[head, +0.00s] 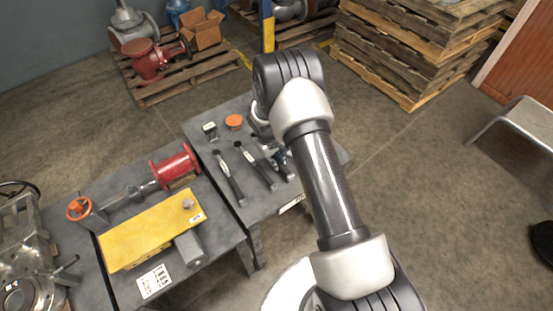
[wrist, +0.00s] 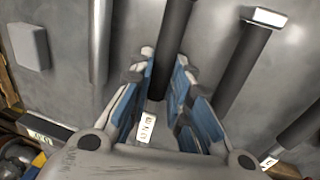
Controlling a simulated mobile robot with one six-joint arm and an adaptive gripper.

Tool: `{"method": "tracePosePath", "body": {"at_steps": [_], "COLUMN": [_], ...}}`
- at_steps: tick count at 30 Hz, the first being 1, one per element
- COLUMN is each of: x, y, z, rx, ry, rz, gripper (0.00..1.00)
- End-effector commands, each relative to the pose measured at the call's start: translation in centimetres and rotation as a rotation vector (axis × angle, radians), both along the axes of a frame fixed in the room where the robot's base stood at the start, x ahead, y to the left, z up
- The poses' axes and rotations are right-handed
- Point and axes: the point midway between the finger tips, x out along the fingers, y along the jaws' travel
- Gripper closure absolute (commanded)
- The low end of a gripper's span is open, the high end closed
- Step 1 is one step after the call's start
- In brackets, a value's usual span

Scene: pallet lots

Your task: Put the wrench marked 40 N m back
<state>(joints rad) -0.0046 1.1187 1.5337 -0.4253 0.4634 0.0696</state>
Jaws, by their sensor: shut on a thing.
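Two torque wrenches with dark handles, a left one (head: 228,178) and a middle one (head: 256,165), lie side by side on the grey table (head: 205,168) in the head view. My gripper (head: 276,158) is at the right of this row, partly hidden by my arm. In the wrist view my gripper (wrist: 168,100) has its blue-padded fingers shut on a dark wrench handle (wrist: 170,60). A white label (wrist: 147,128) shows sideways by the fingers; I cannot read its number for certain. Another wrench handle (wrist: 243,72) lies to the right, apart from the fingers.
An orange disc (head: 234,121) and a small dark box (head: 209,131) sit at the table's back. A neighbouring bench (head: 225,235) holds a yellow block (head: 150,230) and a red flanged part (head: 174,166). Stacked pallets (head: 400,50) stand behind.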

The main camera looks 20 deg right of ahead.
Motion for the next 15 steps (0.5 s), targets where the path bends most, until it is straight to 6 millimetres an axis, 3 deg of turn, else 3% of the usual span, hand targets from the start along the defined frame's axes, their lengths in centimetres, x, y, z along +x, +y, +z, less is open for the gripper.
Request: {"method": "tracePosePath", "body": {"at_steps": [5, 6, 15], "x": [0.07, 0.08, 0.04], "y": [0.00, -0.01, 0.00], "z": [-0.38, -0.35, -0.32], "rx": [0.000, 0.000, 0.000], "ry": [-0.002, -0.002, -0.001], "rz": [0.000, 0.000, 0.000], "gripper": [1.00, 0.81, 0.61]}}
